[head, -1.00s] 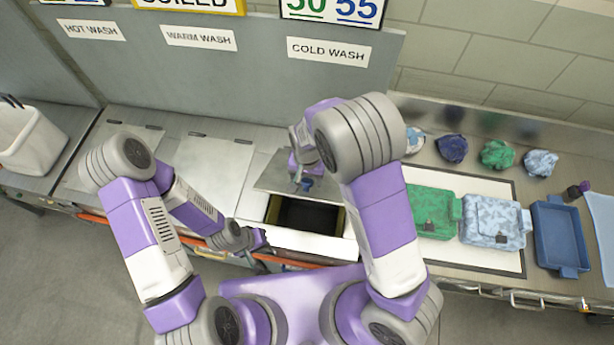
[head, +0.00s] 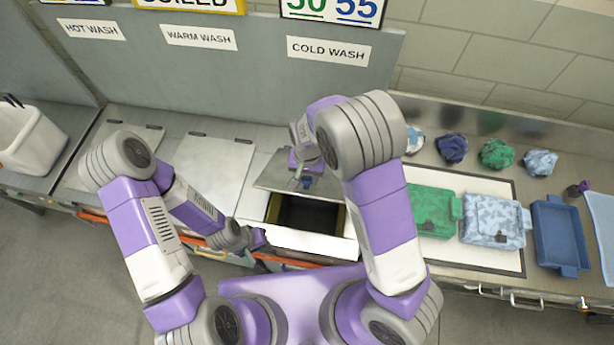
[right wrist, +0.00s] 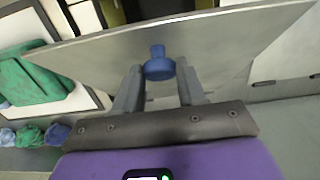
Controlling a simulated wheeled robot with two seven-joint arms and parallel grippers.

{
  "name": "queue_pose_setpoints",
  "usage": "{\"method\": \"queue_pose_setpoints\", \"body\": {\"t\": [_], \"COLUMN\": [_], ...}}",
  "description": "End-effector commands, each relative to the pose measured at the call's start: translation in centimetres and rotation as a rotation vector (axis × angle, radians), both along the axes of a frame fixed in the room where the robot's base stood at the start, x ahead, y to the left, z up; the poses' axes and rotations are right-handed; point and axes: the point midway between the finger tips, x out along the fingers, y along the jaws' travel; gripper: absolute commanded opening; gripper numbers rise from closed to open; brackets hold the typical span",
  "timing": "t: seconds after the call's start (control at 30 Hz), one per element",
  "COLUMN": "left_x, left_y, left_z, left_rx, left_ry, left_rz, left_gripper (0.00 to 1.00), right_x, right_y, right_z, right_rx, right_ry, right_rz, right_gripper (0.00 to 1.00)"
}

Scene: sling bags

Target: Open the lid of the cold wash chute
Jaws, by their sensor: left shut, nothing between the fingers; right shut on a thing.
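The cold wash chute's opening (head: 310,215) shows dark and uncovered below the COLD WASH sign (head: 328,49). Its grey metal lid (head: 270,176) lies behind the opening, off it; the lid also shows as a flat plate in the right wrist view (right wrist: 225,45). A blue knob (right wrist: 158,65) is on the lid. My right gripper (right wrist: 160,80) is shut on this knob, one finger each side. In the head view my right arm partly hides the lid. My left gripper (head: 254,256) is shut and empty, low in front of the counter, left of the opening.
Closed lids for warm wash (head: 208,170) and hot wash (head: 115,160) are to the left, with a white bin (head: 30,140) beyond. At right are a green bag (head: 430,212), a patterned blue bag (head: 493,222), a blue tray (head: 557,235) and several crumpled cloths.

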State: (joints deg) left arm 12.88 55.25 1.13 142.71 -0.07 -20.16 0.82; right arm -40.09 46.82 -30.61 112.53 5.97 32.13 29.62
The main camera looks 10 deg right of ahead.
Motion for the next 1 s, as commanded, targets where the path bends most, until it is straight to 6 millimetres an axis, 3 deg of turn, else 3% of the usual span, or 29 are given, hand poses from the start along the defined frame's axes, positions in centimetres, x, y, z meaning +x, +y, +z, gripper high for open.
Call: {"method": "queue_pose_setpoints", "body": {"t": [0.5, 1.0], "left_x": [0.0, 0.0], "left_y": [0.0, 0.0], "left_z": [0.0, 0.0], "left_rx": [0.000, 0.000], "left_ry": [0.000, 0.000], "left_rz": [0.000, 0.000], "left_gripper": [0.00, 0.00], "right_x": [5.5, 9.7], "right_y": [-1.7, -2.9], "right_z": [4.1, 6.2], "right_rx": [0.070, 0.116], "right_ry": [0.201, 0.346], "right_rz": [-0.004, -0.003], "right_gripper": [0.00, 0.00]}}
